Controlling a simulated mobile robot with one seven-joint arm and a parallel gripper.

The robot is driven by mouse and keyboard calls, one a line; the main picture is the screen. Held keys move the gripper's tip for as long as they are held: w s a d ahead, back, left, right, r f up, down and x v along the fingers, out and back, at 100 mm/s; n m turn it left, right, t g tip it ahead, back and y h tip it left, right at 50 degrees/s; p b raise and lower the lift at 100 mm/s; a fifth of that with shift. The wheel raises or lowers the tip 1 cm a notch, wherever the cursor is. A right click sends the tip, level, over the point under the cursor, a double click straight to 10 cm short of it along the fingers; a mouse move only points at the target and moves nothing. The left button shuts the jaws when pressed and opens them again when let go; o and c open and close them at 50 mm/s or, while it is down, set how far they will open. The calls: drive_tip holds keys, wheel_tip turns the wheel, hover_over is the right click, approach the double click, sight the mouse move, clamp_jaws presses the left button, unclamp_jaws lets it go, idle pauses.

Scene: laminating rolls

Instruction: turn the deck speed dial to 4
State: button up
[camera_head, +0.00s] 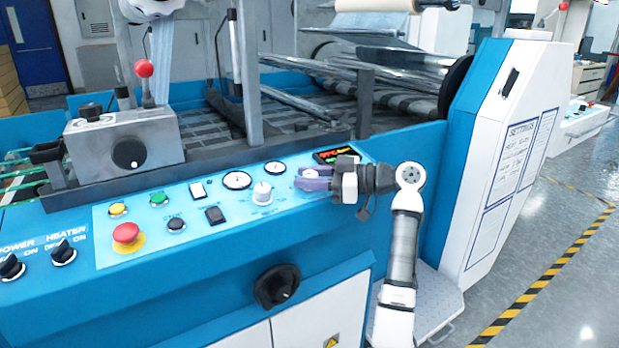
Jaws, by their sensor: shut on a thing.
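My gripper (303,178) reaches in from the right over the light blue control panel (140,235). Its purple-grey fingers are shut on a small pale dial (311,173) at the panel's right part, mostly hidden by the fingers. A white dial (262,193) stands free just left of my fingertips, with a scale and small lettering around it. The lettering is too small to read, so I cannot tell which dial is labelled deck speed. The number the held dial points at is hidden.
Two round gauges (237,180) and a red-green display (328,156) sit close to my gripper. A red emergency button (126,233) and several small buttons are further left. A black knob (277,286) sticks out of the front below. Metal rollers (300,100) lie behind the panel.

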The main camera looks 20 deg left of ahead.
drive_tip(key=o, duration=0.9)
drive_tip(key=shift+o, duration=0.2)
drive_tip(key=w+d+b, duration=0.1)
drive_tip(key=w+d, duration=0.1)
drive_tip(key=d, duration=1.1)
drive_tip(key=shift+d+r, duration=0.3)
drive_tip(key=shift+r, duration=0.15)
drive_tip(key=shift+w, duration=0.1)
